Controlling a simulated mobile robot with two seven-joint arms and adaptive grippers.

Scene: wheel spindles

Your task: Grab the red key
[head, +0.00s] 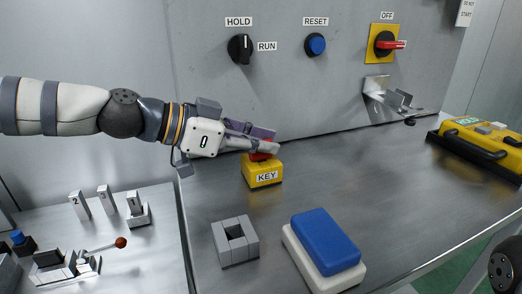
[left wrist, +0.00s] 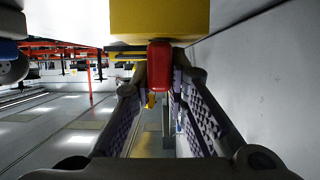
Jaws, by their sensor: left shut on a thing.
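The red key (head: 260,156) stands at the top of the yellow block marked KEY (head: 263,172), on the metal table against the back panel. My left gripper (head: 270,147) reaches in from the left just above the block and is shut on the key. The fingers hide part of the key in the head view. In the left wrist view the red key (left wrist: 159,66) sits between the two fingers, right against the yellow block (left wrist: 160,20). My right gripper is not in view.
A grey square socket block (head: 236,242) and a blue-topped white block (head: 325,248) stand in front. A yellow case (head: 480,140) lies at the far right. The panel carries a HOLD/RUN knob (head: 241,48), a blue RESET button (head: 315,44) and a red-handled OFF switch (head: 384,43). The middle right table is clear.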

